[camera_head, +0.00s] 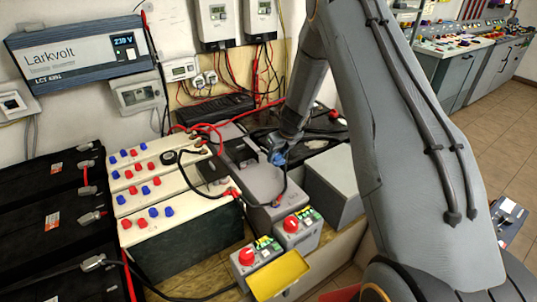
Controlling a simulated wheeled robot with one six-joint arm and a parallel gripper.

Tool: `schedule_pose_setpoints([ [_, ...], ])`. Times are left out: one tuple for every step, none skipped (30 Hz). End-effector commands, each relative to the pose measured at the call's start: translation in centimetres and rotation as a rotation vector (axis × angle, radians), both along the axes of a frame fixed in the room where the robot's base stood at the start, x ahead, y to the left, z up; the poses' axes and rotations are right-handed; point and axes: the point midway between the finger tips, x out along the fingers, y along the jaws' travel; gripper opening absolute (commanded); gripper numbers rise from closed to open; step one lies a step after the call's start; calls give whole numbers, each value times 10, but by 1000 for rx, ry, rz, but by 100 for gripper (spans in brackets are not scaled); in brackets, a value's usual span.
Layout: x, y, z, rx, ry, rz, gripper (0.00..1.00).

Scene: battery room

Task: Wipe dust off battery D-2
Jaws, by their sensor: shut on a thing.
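My gripper (282,147) reaches down over the grey batteries (268,188) in the middle of the bench. It is shut on a small blue thing (278,158), which looks like a cloth. The blue thing is at or just above the top of a grey battery; I cannot tell whether it touches. No label D-2 is legible, and dust is too fine to make out here. My arm hides part of the bench's right side.
White-topped batteries (160,190) with red and blue caps stand left of the grey ones. Black batteries (50,215) fill the far left. Two boxes with red knobs (258,252) and a yellow tray (279,275) are in front. Cables loop near my gripper.

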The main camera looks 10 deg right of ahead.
Motion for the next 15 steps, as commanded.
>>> schedule_pose_setpoints([
  [-1,-1,7,0,0,0,16],
  [-1,-1,9,0,0,0,16],
  [-1,-1,13,-1,0,-1,16],
  [-1,-1,15,-1,0,-1,16],
  [-1,-2,17,1,0,-2,16],
  [-1,-2,21,1,0,-2,16],
  [-1,-2,23,0,1,-2,16],
  [-1,-2,26,0,1,-2,16],
  [-1,-2,29,0,1,-2,16],
  [-1,-2,31,0,1,-2,16],
  [-1,-2,33,1,1,-3,16],
  [-1,-2,35,1,1,-3,16],
  [-1,-2,36,1,1,-3,16],
  [-1,-3,37,1,1,-4,16],
  [-1,-3,37,0,1,-4,16],
])
